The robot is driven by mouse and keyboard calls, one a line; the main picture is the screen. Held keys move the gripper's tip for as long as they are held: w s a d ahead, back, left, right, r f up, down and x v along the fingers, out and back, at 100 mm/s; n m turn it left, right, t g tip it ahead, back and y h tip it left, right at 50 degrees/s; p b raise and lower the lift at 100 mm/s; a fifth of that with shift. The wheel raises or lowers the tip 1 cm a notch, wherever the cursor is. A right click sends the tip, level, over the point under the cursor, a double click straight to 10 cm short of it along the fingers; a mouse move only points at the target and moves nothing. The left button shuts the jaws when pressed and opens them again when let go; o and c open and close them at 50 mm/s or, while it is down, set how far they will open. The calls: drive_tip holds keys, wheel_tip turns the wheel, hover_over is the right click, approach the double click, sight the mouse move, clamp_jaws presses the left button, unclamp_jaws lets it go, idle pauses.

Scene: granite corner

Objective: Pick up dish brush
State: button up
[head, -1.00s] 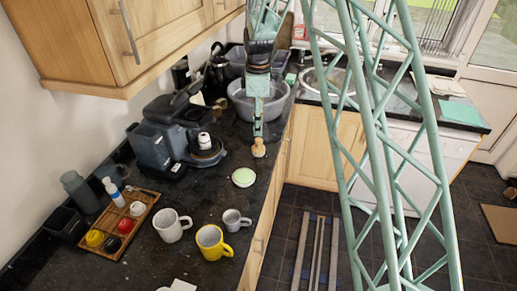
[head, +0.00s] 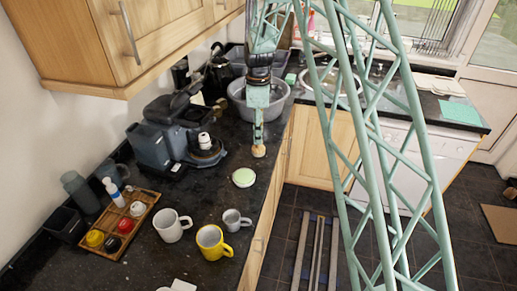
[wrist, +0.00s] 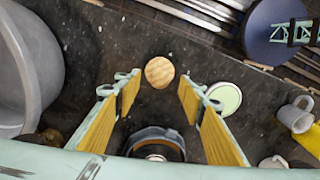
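The dish brush (head: 258,151) shows as a small round wooden piece at the right edge of the dark counter, in front of the grey basin. In the wrist view the round wooden piece (wrist: 159,72) lies between and just beyond the fingertips; the rest of the brush cannot be made out. My gripper (head: 258,139) points down directly over it in the head view. In the wrist view my gripper (wrist: 160,84) is open, with a yellow-padded finger on each side and a gap to the wood on both sides.
A grey basin (head: 240,104) stands behind, and a dark coffee machine (head: 162,143) is to the left. A round pale green-topped item (head: 243,178), a grey mug (head: 234,220), a yellow mug (head: 211,242) and a white mug (head: 171,225) are nearer. The counter edge is close on the right.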

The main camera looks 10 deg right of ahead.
sight(258, 146)
drive_tip(key=shift+f, duration=2)
drive_tip(key=shift+c, duration=0.7)
drive_tip(key=c, duration=0.8)
